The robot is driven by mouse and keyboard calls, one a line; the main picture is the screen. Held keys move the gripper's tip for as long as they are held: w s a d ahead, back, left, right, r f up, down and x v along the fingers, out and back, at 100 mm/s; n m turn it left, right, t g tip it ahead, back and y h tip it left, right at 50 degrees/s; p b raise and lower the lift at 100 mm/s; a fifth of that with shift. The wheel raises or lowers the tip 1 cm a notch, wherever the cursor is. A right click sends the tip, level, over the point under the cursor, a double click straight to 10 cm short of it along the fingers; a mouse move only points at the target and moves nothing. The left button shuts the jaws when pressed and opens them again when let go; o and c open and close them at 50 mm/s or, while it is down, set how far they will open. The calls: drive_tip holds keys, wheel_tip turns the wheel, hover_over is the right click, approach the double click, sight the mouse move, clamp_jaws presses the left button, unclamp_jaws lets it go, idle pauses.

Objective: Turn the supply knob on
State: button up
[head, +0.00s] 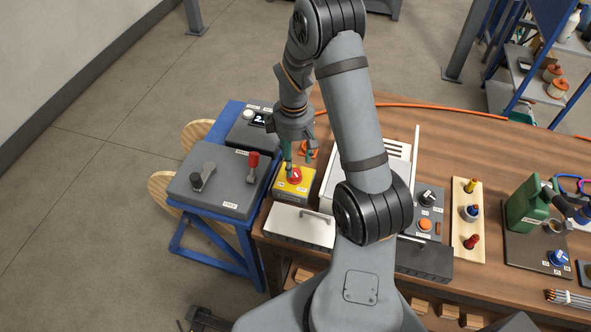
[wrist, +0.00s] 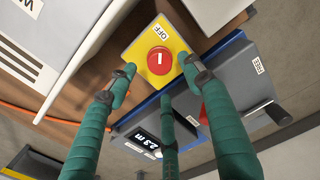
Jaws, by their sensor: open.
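A red round knob (head: 294,174) with a white line mark sits on a yellow box near the left end of the wooden bench. In the wrist view the knob (wrist: 158,60) faces the camera, with an OFF label beside it; its line points toward that label. My gripper (head: 300,160) is just above the yellow box. In the wrist view its green fingers (wrist: 160,76) are spread, with tips around the near side of the knob and nothing held. I cannot tell whether any fingertip touches the knob or box.
Left of the yellow box, a grey lever box (head: 217,182) with black and red handles stands on a blue frame. A display box (head: 250,130) is behind it. A white handled cover (head: 298,226) lies in front. An orange hose (head: 420,107) runs along the back.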

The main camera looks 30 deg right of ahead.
sight(294, 172)
drive_tip(key=shift+f+p, duration=0.3)
drive_tip(key=shift+f, duration=2.5)
drive_tip(key=c, duration=0.3)
drive_tip(key=c, duration=0.7)
drive_tip(key=shift+c, duration=0.7)
